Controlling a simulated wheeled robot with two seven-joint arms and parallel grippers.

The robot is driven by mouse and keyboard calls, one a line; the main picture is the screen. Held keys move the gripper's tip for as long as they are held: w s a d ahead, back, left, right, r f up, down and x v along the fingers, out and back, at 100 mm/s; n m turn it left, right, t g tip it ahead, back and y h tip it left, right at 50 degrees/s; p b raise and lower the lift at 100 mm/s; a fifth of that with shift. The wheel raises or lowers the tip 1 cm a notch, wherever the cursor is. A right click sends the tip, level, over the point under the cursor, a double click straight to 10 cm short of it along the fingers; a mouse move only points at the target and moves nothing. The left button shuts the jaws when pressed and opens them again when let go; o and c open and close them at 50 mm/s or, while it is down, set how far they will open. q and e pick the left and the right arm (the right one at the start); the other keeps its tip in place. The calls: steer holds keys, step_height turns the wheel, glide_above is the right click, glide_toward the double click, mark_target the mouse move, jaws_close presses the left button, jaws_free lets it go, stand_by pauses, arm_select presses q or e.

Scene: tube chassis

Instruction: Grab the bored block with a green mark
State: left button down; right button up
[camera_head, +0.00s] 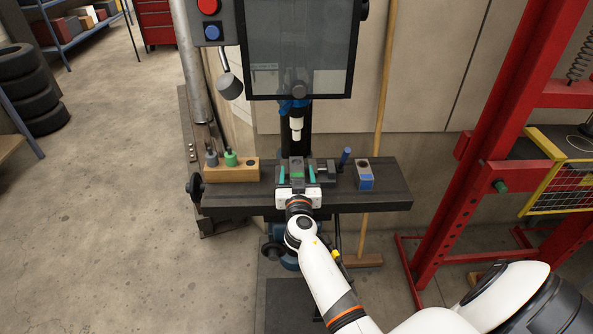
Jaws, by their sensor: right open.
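A grey block with a green mark (297,171) sits in the machine vise (325,168) on the drill press table, below the chuck. My right gripper (297,175) reaches in from the front. Its two teal fingertips are open, one on each side of the block as seen from above. I cannot tell whether they touch it. The gripper body hides the lower front of the block. A second grey block, with a dark hole in its top and a blue mark (365,184), stands apart at the right of the table. My left gripper is out of view.
The drill press table (395,196) carries a wooden holder (240,174) with tool bits at its left. The chuck (296,128) and a dark guard screen (300,50) hang above the vise. A red frame (455,180) stands at the right.

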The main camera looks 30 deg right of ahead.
steer(key=shift+x, duration=1.35)
steer(key=c, duration=1.3)
steer(key=shift+c, duration=0.2)
steer(key=shift+r, duration=0.1)
